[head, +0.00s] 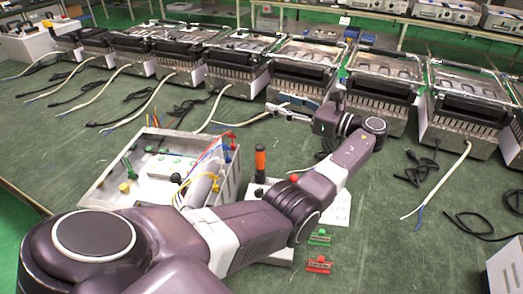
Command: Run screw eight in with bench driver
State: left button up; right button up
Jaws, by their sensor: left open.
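My left arm reaches in from the lower left and bends up to the back. My left gripper (287,111) is open and points left, in front of the middle heating unit (303,77); nothing shows between its fingers. An upright tool with an orange and black handle (260,162), perhaps the bench driver, stands behind my arm, left of and nearer than the gripper. Its lower end is hidden. The screws are too small to make out, so I cannot tell which is screw eight. My right gripper is not in view.
A row of metal heating units with loose cables lines the back of the green bench (390,245). An open grey box (110,190) with coloured wires stands at left centre. A green clip (319,238) and a red clip (318,264) lie at front centre.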

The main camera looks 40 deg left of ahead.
pick_arm(q)
notch_tip(320, 180, down, 12)
jog(key=w+b, duration=0.1)
jog(key=b, duration=0.9)
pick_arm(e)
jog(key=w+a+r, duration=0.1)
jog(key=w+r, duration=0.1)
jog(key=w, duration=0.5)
pick_arm(q)
jog(key=b, duration=0.9)
send_near(260, 146)
jog(key=a, duration=0.2)
jog(key=shift+s+a+f, duration=0.25)
jog(key=shift+a+f, duration=0.05)
jog(key=shift+f, duration=0.2)
jog(key=shift+s+a, duration=0.15)
jog(key=shift+a, duration=0.75)
jog(key=a, duration=0.3)
jog(key=a+b, duration=0.1)
jog(key=a, duration=0.1)
jog(key=shift+s+a+r, duration=0.25)
jog(key=shift+s, duration=0.1)
grip_shut()
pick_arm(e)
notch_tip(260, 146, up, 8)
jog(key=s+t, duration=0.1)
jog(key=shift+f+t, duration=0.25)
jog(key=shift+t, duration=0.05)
pick_arm(q)
jog(key=shift+r, duration=0.1)
